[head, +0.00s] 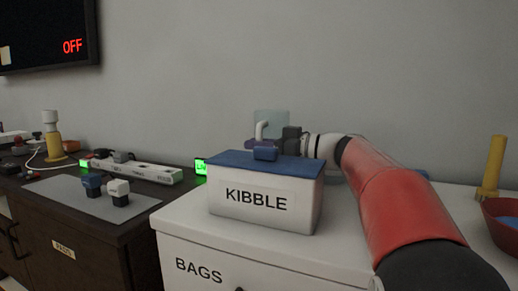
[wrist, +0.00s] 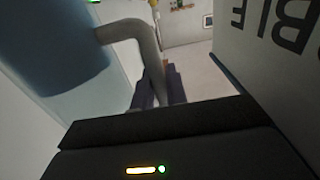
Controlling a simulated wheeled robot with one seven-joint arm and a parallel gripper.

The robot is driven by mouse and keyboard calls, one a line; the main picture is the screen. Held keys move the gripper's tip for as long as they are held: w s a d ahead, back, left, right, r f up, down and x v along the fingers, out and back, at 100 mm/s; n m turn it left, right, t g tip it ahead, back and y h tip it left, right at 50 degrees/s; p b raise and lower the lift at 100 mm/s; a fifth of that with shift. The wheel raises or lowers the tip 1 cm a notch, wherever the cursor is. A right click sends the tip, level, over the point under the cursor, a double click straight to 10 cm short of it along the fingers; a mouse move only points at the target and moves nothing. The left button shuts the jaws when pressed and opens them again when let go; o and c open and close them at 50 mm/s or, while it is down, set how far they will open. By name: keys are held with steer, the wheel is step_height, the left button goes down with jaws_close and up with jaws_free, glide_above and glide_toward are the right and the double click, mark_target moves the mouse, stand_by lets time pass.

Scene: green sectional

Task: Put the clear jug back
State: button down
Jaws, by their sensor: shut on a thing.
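The clear jug (head: 276,118) shows behind the kibble box in the head view, its top above the lid. Its pale handle (head: 262,129) faces my camera. In the wrist view the jug (wrist: 50,45) is a bluish body at the upper left, with the grey handle (wrist: 146,48) running down between my fingers. My gripper (head: 262,143) is shut on the handle; its dark purple fingers also show in the wrist view (wrist: 161,88). The box hides the jug's lower part, so I cannot tell whether its base touches the cabinet top.
The white KIBBLE box (head: 265,205) with a blue lid stands close in front of my gripper, on the white BAGS cabinet (head: 185,235). A red bowl (head: 502,222) and yellow post (head: 493,165) are at the right. A power strip (head: 140,171) lies on the dark cabinet at left.

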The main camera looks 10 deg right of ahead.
steer(key=shift+f, duration=0.2)
steer(key=c, duration=1.4)
jaws_free()
steer(key=shift+r, duration=0.15)
steer(key=shift+s+d, duration=0.2)
steer(key=shift+d, duration=0.15)
steer(key=v, duration=1.1)
steer(key=shift+b, duration=0.4)
steer(key=shift+s, duration=0.1)
